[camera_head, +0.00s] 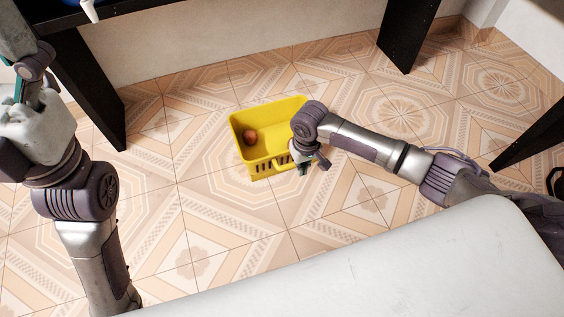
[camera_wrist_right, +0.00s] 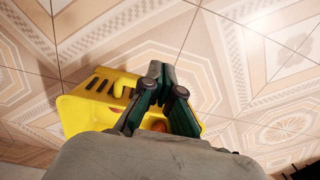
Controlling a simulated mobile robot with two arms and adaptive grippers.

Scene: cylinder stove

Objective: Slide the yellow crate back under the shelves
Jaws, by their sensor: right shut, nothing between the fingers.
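The yellow crate (camera_head: 262,166) stands upright on the tiled floor in the middle of the head view, with a small reddish-brown round thing (camera_head: 250,137) inside it. The crate (camera_wrist_right: 92,112) also shows in the right wrist view, behind my gripper. My right gripper (camera_head: 318,167) is at the crate's near right corner, partly hidden by my own wrist. In the wrist view its fingers (camera_wrist_right: 162,78) are together with nothing between them, over the crate's slotted side. Whether they touch the crate I cannot tell. My left arm is at the left edge; its fingertips are not visible.
Dark upright supports stand at the left (camera_head: 88,95) and at the back right (camera_head: 408,35). Between them is a pale wall (camera_head: 220,40) with clear tiled floor in front. Another dark leg (camera_head: 530,140) is at the right. A white surface (camera_head: 400,265) fills the bottom.

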